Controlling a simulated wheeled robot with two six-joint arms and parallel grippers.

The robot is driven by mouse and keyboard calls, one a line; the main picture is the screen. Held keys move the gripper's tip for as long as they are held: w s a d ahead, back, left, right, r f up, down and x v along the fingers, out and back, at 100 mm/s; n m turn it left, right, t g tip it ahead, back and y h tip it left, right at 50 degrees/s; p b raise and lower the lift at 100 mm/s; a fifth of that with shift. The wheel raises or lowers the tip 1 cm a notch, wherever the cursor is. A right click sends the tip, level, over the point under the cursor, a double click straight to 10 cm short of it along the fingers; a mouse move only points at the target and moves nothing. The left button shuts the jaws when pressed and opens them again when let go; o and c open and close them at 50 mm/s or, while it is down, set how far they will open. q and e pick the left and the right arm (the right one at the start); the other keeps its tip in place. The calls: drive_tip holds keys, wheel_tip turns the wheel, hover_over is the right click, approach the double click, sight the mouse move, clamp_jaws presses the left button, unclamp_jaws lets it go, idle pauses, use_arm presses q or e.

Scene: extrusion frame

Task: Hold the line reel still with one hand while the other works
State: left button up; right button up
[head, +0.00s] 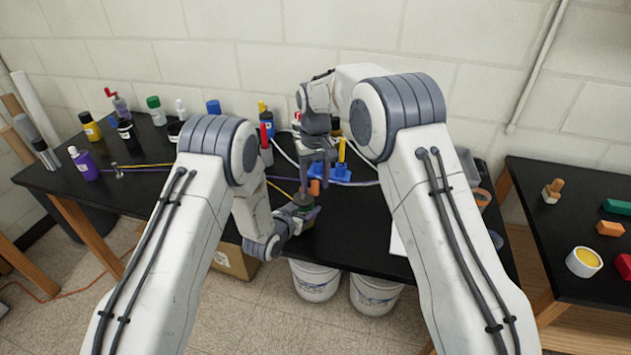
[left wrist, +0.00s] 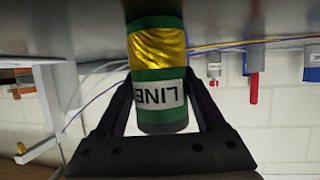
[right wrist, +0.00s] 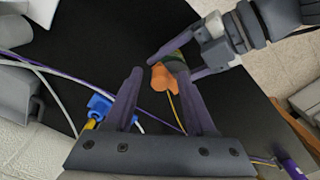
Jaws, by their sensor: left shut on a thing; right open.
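The line reel is a green cylinder wound with yellow line and labelled "LINE"; it fills the middle of the left wrist view (left wrist: 158,52). In the head view the reel (head: 306,214) sits near the table's front edge, partly hidden by my gripper. My left gripper (head: 304,206) is shut on it, one finger on each side. My right gripper (head: 317,178) is open just above and behind the reel, pointing down. In the right wrist view an orange piece (right wrist: 162,77) shows beyond and between its fingertips, beside the reel (right wrist: 178,60), with yellow line leading from it.
A blue holder (head: 341,175) with a yellow upright part stands right of my right gripper. Bottles, including a purple one (head: 83,164), stand at the table's left. Purple, yellow and white lines cross the black table. White buckets (head: 315,281) stand below. A second table (head: 560,235) is at right.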

wheel_tip(320, 180, up, 12)
idle(0.5)
idle(0.5)
wheel_tip(320, 180, down, 12)
drive_tip(key=m, duration=0.6)
drive_tip(key=shift+s, duration=0.1)
idle(0.3)
clamp_jaws()
